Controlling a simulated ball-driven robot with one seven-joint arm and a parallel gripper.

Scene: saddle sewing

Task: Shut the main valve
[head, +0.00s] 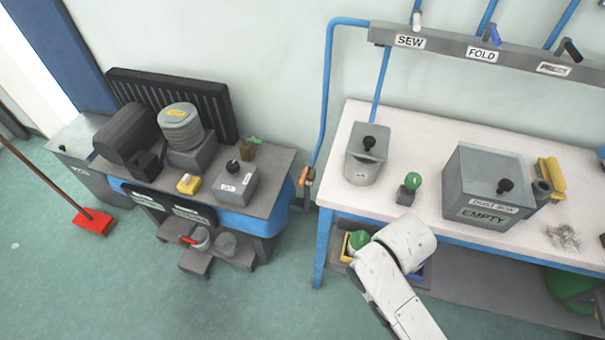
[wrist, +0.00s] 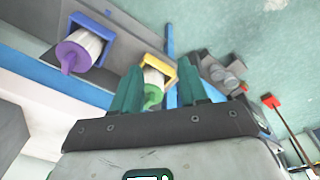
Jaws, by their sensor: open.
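In the head view a blue pipe (head: 326,95) runs down the wall from the rail. At its lower end, between the two workbenches, is a small orange-handled fitting (head: 304,175), which looks like the main valve; no label on it is readable. My gripper (wrist: 160,92) shows in the wrist view with its two teal fingers apart and nothing held between them. Beyond the fingers is a yellow holder (wrist: 158,68) with a green-tipped bottle. In the head view my gripper is hidden behind my white arm, right of and nearer than the orange fitting. I cannot make out the fitting in the wrist view.
The rail (head: 480,52) has levers marked SEW, FOLD and one more. The white-topped bench (head: 455,240) carries a grey box marked EMPTY (head: 492,182) and a green-knobbed block (head: 408,190). A grey bench (head: 278,165) stands left.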

